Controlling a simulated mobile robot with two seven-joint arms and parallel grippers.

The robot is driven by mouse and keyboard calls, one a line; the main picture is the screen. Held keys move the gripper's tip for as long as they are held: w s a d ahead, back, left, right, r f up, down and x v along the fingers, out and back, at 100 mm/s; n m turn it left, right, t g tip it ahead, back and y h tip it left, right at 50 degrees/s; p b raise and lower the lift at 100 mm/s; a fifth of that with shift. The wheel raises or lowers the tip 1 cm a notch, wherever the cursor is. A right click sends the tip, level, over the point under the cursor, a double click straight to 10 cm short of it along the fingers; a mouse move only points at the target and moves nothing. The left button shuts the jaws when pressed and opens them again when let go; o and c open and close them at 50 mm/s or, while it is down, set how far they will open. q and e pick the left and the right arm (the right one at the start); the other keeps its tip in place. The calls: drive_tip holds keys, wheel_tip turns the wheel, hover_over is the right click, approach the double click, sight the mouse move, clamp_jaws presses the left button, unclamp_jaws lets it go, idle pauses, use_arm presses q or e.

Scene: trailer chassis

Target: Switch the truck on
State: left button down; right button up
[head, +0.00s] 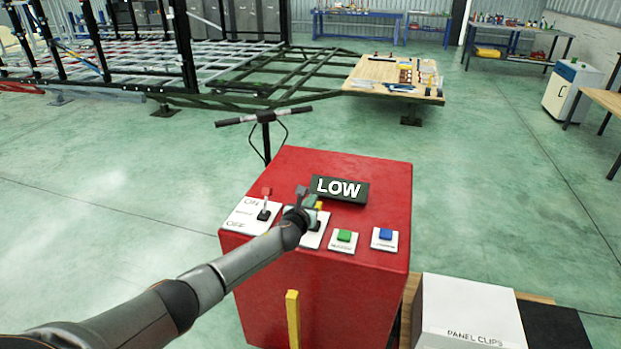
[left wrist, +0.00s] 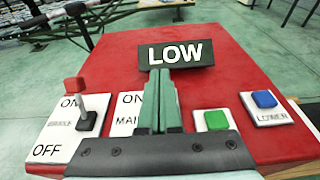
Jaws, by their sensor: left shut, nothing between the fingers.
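The truck's red control box (head: 335,250) stands in front of me with a black display reading LOW (head: 340,189). A red-tipped lever switch (head: 264,213) on an ON/OFF plate sits at its left; it also shows in the left wrist view (left wrist: 88,122), leaning toward ON. Beside it is a plate marked MAIN (left wrist: 126,112), whose switch is mostly hidden by my left gripper. A green button (head: 344,236) and a blue button (head: 385,234) are to the right. My left gripper (left wrist: 160,90) is shut and empty, over the MAIN plate. My right gripper is out of view.
A black handlebar (head: 264,117) rises behind the box. A white box marked PANEL CLIPS (head: 468,312) stands at lower right. The trailer chassis frame (head: 270,75) and a wooden board with tools (head: 385,72) are farther back. Green floor is open to the right.

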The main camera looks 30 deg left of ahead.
use_arm(q)
wheel_tip(320, 180, up, 8)
drive_tip(key=s, duration=0.1)
drive_tip(key=shift+s+r, duration=0.25)
drive_tip(key=shift+s, duration=0.15)
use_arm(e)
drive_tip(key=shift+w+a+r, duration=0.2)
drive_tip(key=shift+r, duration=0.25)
use_arm(q)
drive_tip(key=shift+d, duration=0.1)
drive_tip(key=s+d+f+n+g+h, duration=0.3)
drive_tip(key=s+d+f+n+h, duration=0.2)
drive_tip(key=s+d+f+n, duration=1.1)
drive_tip(key=s+d+f+n+g, duration=0.1)
drive_tip(key=s+d+f+n, duration=0.1)
drive_tip(key=s+f+n, duration=0.2)
drive_tip(key=s+d+f+n+g, duration=0.1)
drive_tip(key=s+f+n, duration=0.4)
drive_tip(key=s+n, duration=0.6)
drive_tip(key=s+d, duration=0.1)
drive_tip(key=s, duration=0.7)
drive_tip(key=shift+s+d+f+h, duration=0.15)
drive_tip(key=shift+s+f+h, duration=0.1)
drive_tip(key=shift+h, duration=0.15)
